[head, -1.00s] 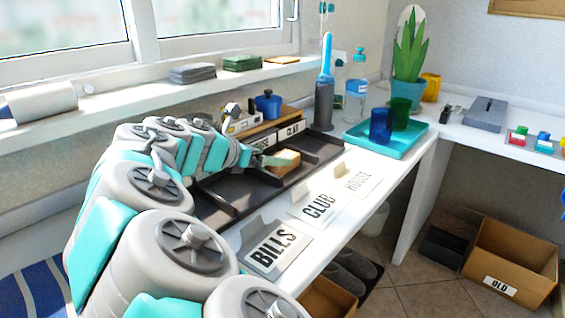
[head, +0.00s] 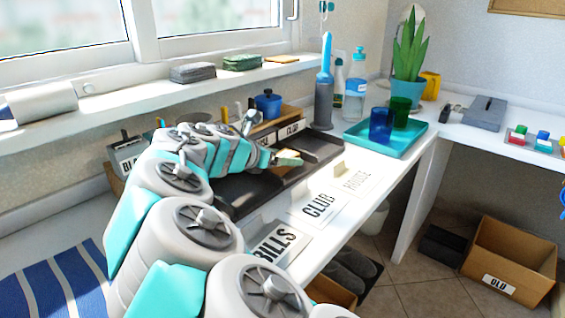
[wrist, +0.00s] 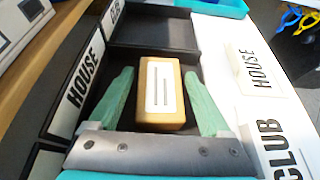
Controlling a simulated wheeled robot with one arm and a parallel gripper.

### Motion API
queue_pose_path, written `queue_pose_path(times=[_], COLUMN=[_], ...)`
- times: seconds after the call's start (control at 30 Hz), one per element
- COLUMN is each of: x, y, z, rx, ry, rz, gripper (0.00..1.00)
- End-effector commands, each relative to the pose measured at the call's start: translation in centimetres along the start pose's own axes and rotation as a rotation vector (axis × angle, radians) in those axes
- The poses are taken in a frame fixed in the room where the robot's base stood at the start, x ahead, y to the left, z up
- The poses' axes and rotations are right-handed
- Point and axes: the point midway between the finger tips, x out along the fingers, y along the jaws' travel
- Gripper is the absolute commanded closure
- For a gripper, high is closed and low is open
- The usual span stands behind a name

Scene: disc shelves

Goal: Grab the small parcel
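The small parcel (wrist: 160,92) is a tan box with a white label bearing dark lines. It lies in a dark compartment of the black tray (wrist: 150,32), as the wrist view shows. My gripper (wrist: 160,73) is open, with one green finger on each side of the parcel. A narrow gap shows beside the parcel and widens toward the palm. In the head view my gripper (head: 288,160) is over the tray, and it and my arm largely hide the parcel.
HOUSE (head: 356,180), CLUB (head: 319,206) and BILLS (head: 280,243) cards lie along the desk's front. A wooden organiser (head: 290,118) stands behind the tray. A turquoise tray (head: 412,146) with cups is to the right, and a cardboard box (head: 515,262) is on the floor.

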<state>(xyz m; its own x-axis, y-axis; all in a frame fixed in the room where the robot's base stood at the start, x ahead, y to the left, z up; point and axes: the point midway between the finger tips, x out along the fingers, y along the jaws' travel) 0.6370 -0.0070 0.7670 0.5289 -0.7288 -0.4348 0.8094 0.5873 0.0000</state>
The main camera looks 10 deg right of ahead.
Motion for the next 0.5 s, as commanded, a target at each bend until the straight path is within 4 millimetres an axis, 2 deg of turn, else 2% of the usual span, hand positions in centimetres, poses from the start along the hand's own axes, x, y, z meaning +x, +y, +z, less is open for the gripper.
queue_pose_path(times=[0.07,0.5], x=[-0.01,-0.01], y=[0.00,0.01], z=[-0.01,-0.01], rx=[0.000,0.000], ry=[0.000,0.000], rz=[0.000,0.000], gripper=[0.28,0.78])
